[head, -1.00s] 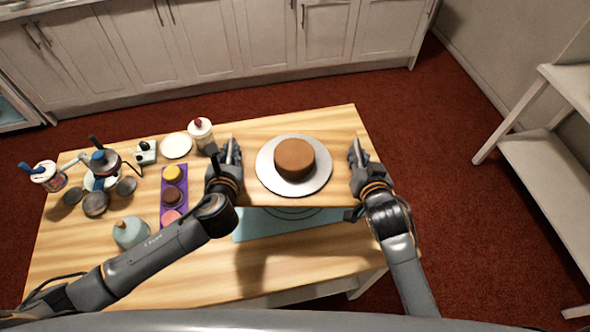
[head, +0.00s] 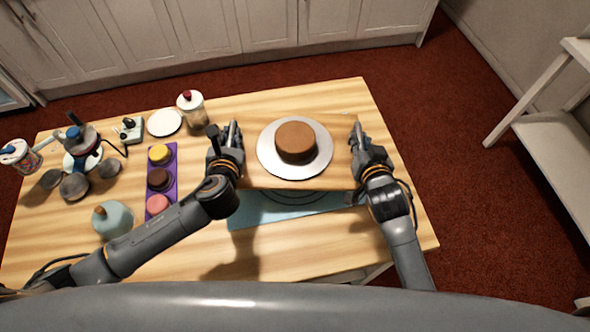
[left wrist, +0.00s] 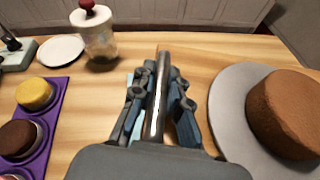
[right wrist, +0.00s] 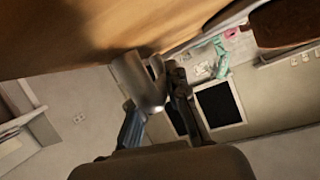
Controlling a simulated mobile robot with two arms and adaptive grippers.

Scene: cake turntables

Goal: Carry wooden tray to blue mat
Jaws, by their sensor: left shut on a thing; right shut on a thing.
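The wooden tray (head: 343,168) is held between my two grippers above the table's right part. On it sits a round grey-white plate (head: 268,166) with a brown cake (head: 296,138); both also show in the left wrist view (left wrist: 285,115). My left gripper (head: 232,137) is shut on the metal handle (left wrist: 157,100) at the tray's left side. My right gripper (head: 358,135) is shut on the right handle, a metal piece in the right wrist view (right wrist: 140,82). The blue mat (head: 243,214) with dark rings lies on the table, partly hidden under the tray's near edge.
On the table (head: 140,255) left of the tray stand a purple holder (head: 166,183) with several small cakes, a red-topped jar (head: 191,108), a white plate (head: 165,122), a pale teal pot (head: 113,220) and dark bowls. White shelves (head: 555,145) stand right, across red carpet.

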